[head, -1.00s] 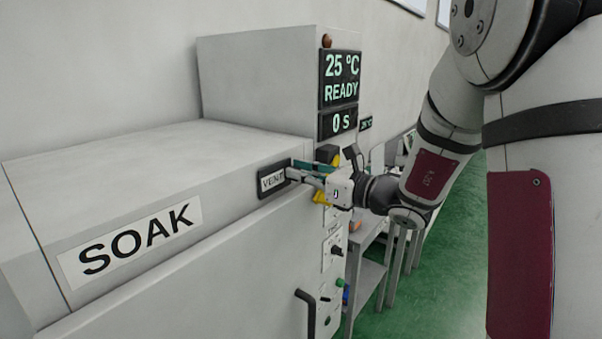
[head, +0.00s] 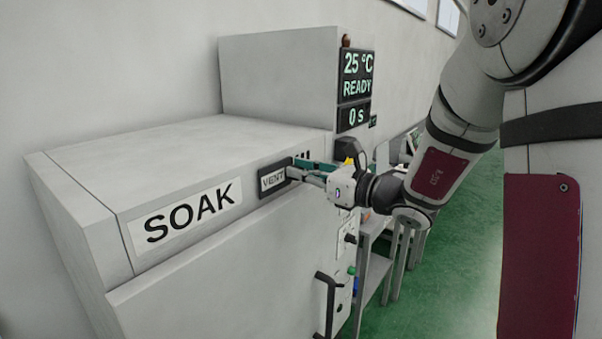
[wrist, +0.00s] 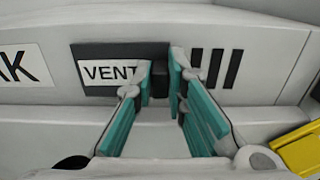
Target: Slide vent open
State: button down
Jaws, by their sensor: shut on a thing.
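The vent (head: 273,181) is a dark sliding plate with a white VENT label on the front of the SOAK machine (head: 190,145). In the wrist view, the vent plate (wrist: 95,52) has a dark knob (wrist: 159,84) at its right end. My gripper (wrist: 161,72) is shut on this knob, one finger on each side. In the head view my gripper (head: 298,172) reaches the plate's right end from the right. Several dark slots (wrist: 215,68) show uncovered right of the fingers. The plate's left end is close to the SOAK label (wrist: 22,67).
A display (head: 356,88) above reads 25 °C, READY and 0 s. A yellow part (wrist: 300,150) is at the right of the wrist view. Green floor (head: 445,270) is open at the right.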

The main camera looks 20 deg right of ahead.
jog(key=c, duration=1.6)
grip_release()
jog(key=shift+s+a, duration=0.2)
jog(key=shift+a, duration=0.05)
jog(key=v, duration=1.2)
